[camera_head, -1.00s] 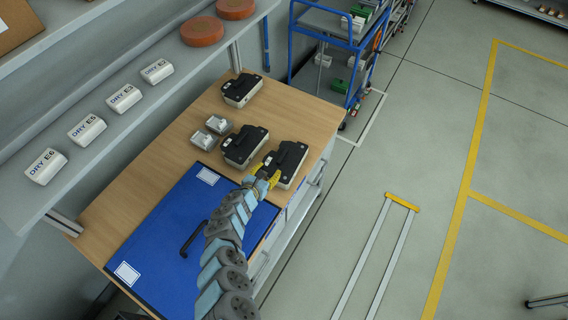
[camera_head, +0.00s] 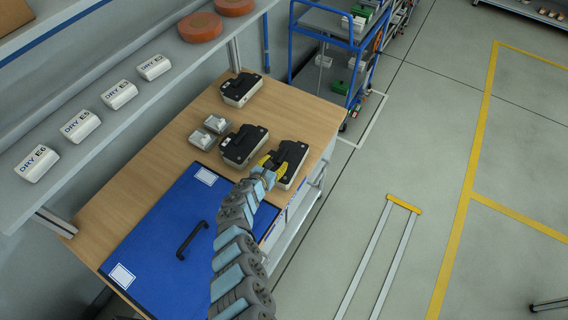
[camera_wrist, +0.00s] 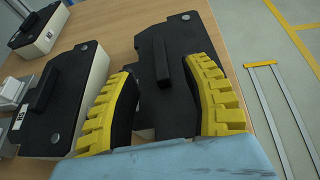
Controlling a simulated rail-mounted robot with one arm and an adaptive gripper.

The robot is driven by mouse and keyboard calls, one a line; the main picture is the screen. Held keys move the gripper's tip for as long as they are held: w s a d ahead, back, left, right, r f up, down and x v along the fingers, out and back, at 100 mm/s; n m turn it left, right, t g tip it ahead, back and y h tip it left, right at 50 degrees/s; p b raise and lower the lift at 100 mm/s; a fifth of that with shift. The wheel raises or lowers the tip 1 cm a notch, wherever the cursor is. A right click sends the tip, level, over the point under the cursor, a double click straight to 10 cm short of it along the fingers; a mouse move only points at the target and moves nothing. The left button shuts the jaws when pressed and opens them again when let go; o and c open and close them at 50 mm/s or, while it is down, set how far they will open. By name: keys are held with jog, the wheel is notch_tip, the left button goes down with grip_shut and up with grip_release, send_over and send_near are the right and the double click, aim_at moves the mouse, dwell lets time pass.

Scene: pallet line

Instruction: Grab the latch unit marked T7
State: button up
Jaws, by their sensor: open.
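Three black-topped units with pale sides and raised black handles stand on the wooden table: a near-right one (camera_head: 291,157), a middle one (camera_head: 240,149) and a far one (camera_head: 240,91). No T7 mark is readable; a small label on the middle unit (camera_wrist: 52,100) is too small to read. My gripper (camera_head: 272,165), with yellow ridged fingers, is open at the near-right unit. In the wrist view my gripper (camera_wrist: 160,68) has its fingers either side of that unit's raised handle (camera_wrist: 161,60). Contact cannot be told. The fingers hide part of its top.
Two small grey-white parts (camera_head: 209,131) sit left of the middle unit. A blue panel with a black handle (camera_head: 186,187) covers the table's near part. A shelf (camera_head: 150,103) with white DRY boxes (camera_head: 82,126) overhangs on the left. A blue cart (camera_head: 330,75) stands behind.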

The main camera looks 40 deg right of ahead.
aim_at(282, 155)
jog(key=shift+d, duration=0.1)
jog(key=shift+b+x, duration=1.7)
jog(key=shift+x, duration=0.55)
jog(key=shift+w+d, duration=0.2)
jog(key=shift+d, duration=0.05)
jog(key=shift+c, duration=0.3)
grip_shut()
